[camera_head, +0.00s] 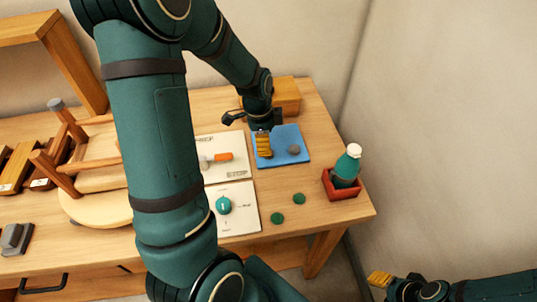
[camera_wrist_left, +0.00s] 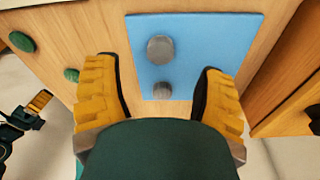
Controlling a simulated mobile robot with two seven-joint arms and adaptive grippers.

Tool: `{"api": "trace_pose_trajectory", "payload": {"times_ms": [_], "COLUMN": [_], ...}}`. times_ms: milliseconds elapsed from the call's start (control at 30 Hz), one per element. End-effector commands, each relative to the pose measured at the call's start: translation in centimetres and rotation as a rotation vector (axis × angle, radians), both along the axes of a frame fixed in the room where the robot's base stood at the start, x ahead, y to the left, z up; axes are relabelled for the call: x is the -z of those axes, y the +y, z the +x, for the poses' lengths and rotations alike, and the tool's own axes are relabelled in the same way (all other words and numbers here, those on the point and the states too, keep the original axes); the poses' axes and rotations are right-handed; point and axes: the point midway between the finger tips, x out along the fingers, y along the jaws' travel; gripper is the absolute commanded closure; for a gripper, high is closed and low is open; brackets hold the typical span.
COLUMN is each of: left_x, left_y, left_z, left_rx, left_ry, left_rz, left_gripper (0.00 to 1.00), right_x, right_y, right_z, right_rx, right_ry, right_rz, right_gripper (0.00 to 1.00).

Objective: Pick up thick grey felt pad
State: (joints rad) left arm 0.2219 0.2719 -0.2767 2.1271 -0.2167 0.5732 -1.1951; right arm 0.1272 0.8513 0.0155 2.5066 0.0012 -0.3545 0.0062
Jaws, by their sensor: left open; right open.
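Two grey round pads lie on the blue mat (camera_head: 270,160). In the left wrist view the larger pad (camera_wrist_left: 160,49) shows a thick side, and a smaller-looking pad (camera_wrist_left: 162,90) lies below it near the mat's edge. In the head view only one grey pad (camera_head: 294,149) shows, towards the mat's right; the other seems hidden by my left gripper (camera_head: 263,143). That gripper is open above the mat's left part, and in the wrist view its yellow fingers stand apart to either side of the pads, empty. My right gripper (camera_head: 380,279) is open, away from the table.
Two green pads (camera_head: 298,198) (camera_head: 277,218) lie in front of the mat. A green bottle (camera_head: 347,163) stands in a red tray (camera_head: 341,192) at the right. A wooden box (camera_head: 286,95) is behind the mat. White panels (camera_head: 237,195) lie left of it. A wooden stool (camera_head: 98,209) lies further left.

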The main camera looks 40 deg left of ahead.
Motion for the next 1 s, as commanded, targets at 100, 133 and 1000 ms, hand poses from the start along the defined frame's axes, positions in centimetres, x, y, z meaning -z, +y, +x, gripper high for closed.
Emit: {"api": "trace_pose_trajectory", "payload": {"times_ms": [100, 133, 1000], "left_x": [0.9, 1.3, 5.2], "left_y": [-0.1, -0.2, -0.6], "left_z": [0.1, 0.1, 0.6], "left_rx": [0.000, 0.000, -0.001], "left_ry": [0.002, 0.003, 0.000], "left_rz": [-0.001, -0.001, 0.000], "left_gripper": [0.30, 0.30, 0.77], "right_x": [0.2, 0.3, 1.1], "right_y": [0.0, 0.0, 0.1], "right_z": [-0.1, -0.1, -0.4], "right_rx": [-0.002, -0.002, -0.007], "right_ry": [0.002, 0.002, 0.009], "right_rz": [0.000, 0.000, 0.002], "right_gripper": [0.53, 0.53, 0.53]}}
